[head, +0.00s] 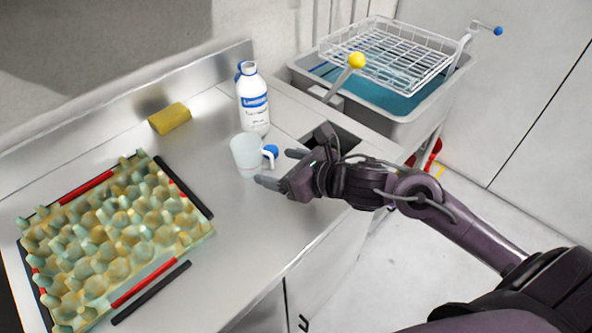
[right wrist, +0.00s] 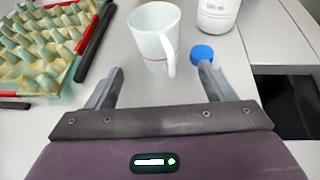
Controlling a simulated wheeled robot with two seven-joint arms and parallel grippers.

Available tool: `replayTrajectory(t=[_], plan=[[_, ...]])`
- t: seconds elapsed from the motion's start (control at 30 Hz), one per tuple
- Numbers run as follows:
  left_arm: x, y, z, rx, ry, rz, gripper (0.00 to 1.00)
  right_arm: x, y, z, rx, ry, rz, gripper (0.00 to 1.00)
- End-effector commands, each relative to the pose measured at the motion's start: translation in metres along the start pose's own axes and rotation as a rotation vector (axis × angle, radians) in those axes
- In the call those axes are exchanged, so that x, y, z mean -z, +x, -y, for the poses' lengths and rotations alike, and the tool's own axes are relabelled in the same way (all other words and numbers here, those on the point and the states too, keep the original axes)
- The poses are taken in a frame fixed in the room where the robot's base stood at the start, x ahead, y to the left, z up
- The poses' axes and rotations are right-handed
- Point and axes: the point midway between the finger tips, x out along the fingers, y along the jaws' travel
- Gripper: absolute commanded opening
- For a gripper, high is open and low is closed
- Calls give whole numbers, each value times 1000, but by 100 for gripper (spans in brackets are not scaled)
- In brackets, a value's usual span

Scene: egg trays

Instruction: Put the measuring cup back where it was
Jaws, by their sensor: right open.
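The measuring cup (head: 246,154) is a translucent white cup with a handle, standing upright on the steel counter. In the right wrist view the cup (right wrist: 152,32) is just ahead of my fingertips, its handle turned towards me. My right gripper (head: 276,167) is open, with its two fingers pointing at the cup from the right. In the right wrist view the space between the fingers (right wrist: 161,72) is empty. My left gripper is not in view.
A white bottle (head: 253,101) stands behind the cup, with a blue cap (head: 271,151) lying close by. An egg tray (head: 205,233) covers the left of the counter (head: 245,222). A yellow sponge (head: 170,118) lies behind. A sink (head: 410,128) with a wire rack (head: 390,52) is at the right.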

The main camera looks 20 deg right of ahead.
Motion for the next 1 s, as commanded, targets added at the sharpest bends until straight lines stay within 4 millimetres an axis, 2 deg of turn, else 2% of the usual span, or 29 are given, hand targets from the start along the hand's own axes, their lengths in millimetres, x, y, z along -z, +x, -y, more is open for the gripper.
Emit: replayTrajectory(t=[0.1, 0.4, 1.0], plan=[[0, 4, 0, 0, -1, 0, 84, 2, -20, -2, -4, -6, -5, 76], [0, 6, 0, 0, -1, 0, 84, 1, -44, -1, -2, 0, -2, 76], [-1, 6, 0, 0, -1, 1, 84, -1, -46, -1, -2, 0, 0, 76]])
